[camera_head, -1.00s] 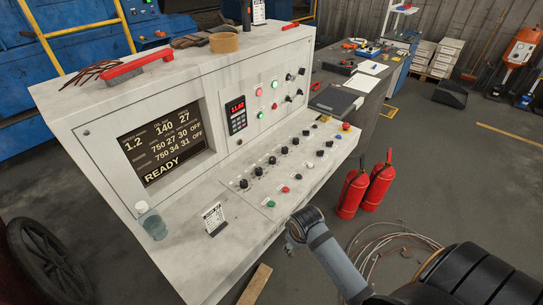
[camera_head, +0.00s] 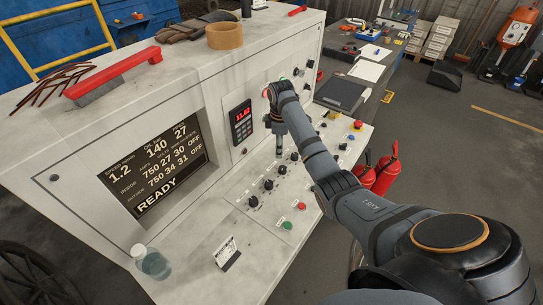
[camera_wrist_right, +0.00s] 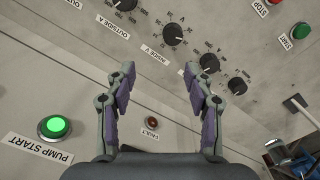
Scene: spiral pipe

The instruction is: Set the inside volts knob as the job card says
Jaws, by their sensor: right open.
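The inside volts knob (camera_wrist_right: 173,33) is black with a white pointer line, on the sloping panel above the label INSIDE V in the right wrist view. My right gripper (camera_wrist_right: 159,72) is open and empty, its two fingers spread below this knob in the picture, apart from it. In the head view my right gripper (camera_head: 279,147) hangs over the knob row; I cannot tell there which knob is inside volts. The job card (camera_head: 227,253) stands on the console's front ledge, its text too small to read. The screen (camera_head: 155,165) reads READY. My left gripper is out of view.
A lit green PUMP START button (camera_wrist_right: 54,126) and a dark FAULT lamp (camera_wrist_right: 152,122) are near. A bottle (camera_head: 151,262) stands left of the card.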

